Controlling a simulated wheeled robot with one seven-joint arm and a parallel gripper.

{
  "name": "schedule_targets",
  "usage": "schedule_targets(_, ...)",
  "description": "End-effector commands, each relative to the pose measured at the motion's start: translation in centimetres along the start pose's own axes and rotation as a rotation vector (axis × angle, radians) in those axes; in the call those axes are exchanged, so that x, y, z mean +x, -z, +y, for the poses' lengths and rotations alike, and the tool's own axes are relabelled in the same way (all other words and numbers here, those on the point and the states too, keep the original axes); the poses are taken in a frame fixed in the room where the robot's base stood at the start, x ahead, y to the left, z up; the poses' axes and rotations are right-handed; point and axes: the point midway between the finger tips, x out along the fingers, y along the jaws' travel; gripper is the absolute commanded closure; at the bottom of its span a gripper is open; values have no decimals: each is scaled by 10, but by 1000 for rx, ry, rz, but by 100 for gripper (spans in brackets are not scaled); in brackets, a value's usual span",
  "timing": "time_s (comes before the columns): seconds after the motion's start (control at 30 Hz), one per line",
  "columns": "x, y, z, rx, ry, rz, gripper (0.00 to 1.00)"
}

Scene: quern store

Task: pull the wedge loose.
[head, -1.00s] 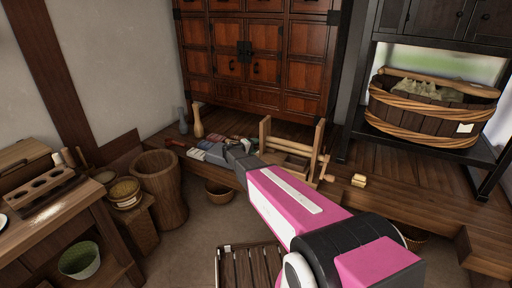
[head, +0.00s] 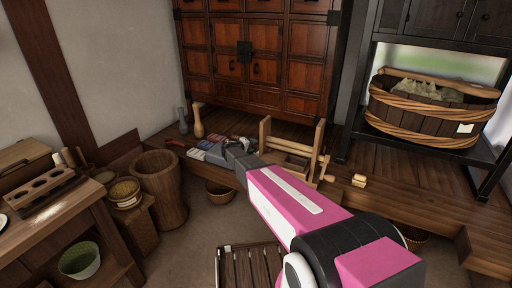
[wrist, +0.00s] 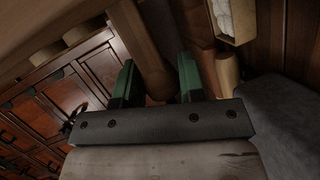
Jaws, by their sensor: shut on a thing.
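In the wrist view my gripper (wrist: 156,64) has its two green-padded fingers on either side of a brown wooden piece (wrist: 153,74), which I take to be the wedge. The fingers are shut on it. Its far end and how deep it sits cannot be made out. In the head view a light wooden frame (head: 266,133) with two posts and crossbars stands on the raised plank floor. My pink and grey arm reaches toward it and hides my fingertips and the held piece there.
A small yellowish block (head: 359,181) lies right of the frame. A tall brown cabinet (head: 250,60) stands behind. Left are a wooden mortar (head: 160,186) and a bench. A rope-bound tub (head: 430,108) sits on a dark shelf at right. A slatted wooden piece (head: 250,268) is below.

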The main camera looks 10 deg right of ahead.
Motion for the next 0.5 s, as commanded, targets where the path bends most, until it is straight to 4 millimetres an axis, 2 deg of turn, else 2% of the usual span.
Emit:
schedule_targets(0.07,-3,12,-5,6,5,-1,100)
schedule_targets(0.33,-5,13,-6,7,8,2,100)
schedule_targets(0.37,-5,13,-6,8,9,3,54)
schedule_targets(0.4,-5,13,-6,8,9,3,41)
schedule_targets(0.5,-4,13,-6,6,7,2,40)
